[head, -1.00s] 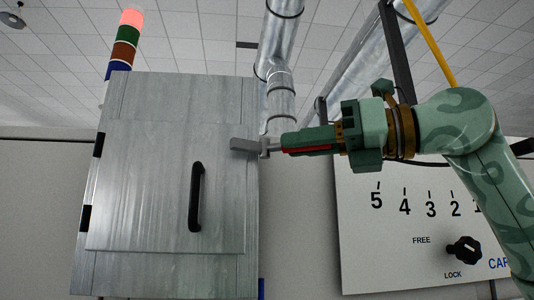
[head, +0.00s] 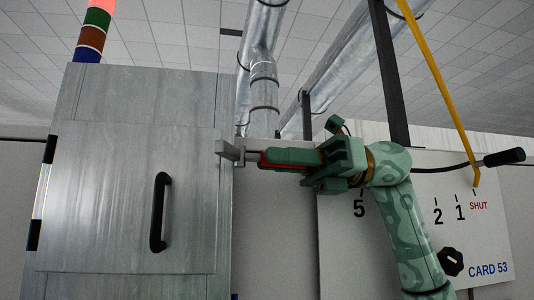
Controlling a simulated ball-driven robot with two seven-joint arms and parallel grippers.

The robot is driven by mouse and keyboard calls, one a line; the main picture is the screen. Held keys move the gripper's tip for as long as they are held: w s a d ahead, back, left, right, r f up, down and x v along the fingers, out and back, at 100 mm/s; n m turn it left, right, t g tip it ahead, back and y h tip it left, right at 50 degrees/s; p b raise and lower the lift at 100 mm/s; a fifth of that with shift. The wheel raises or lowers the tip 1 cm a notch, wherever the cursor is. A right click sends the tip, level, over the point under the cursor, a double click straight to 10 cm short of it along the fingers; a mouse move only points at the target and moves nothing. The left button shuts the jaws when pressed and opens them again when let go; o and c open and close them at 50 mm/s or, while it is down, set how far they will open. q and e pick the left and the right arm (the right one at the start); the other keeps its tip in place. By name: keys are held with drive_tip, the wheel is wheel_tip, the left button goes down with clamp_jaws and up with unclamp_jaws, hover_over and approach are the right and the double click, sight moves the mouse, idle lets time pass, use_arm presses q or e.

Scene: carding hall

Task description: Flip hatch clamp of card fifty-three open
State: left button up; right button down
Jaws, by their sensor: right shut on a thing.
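The grey hatch clamp (head: 229,151) sits at the upper right edge of the closed metal hatch (head: 120,200). Its left end reaches the edge of the hatch panel. My right gripper (head: 256,158) comes in from the right and is shut on the clamp's outer end. The fingers hide part of what they grip. The hatch has a black vertical handle (head: 160,212) and black hinges on its left side. My left gripper is not in view.
A white board (head: 490,235) marked CARD 53 stands behind my right arm, with a scale, a black knob (head: 451,262) and a yellow pointer (head: 450,100) at SHUT. A black-gripped lever (head: 503,158) shows at right. Metal ducts (head: 262,70) rise behind the hatch.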

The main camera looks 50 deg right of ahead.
drive_tip(key=shift+d+r, duration=0.1)
drive_tip(key=shift+r, duration=0.05)
drive_tip(key=c, duration=1.3)
unclamp_jaws()
drive_tip(key=shift+r, duration=0.35)
drive_tip(key=r, duration=0.1)
drive_tip(key=r+p, duration=0.1)
drive_tip(key=r, duration=0.1)
drive_tip(key=shift+s+a+r, duration=0.15)
drive_tip(key=shift+s+a, duration=0.05)
drive_tip(key=s+a+r, duration=0.8)
drive_tip(key=a+r, duration=0.1)
drive_tip(key=a, duration=0.1)
drive_tip(key=shift+s, duration=0.4)
drive_tip(key=shift+a, duration=0.1)
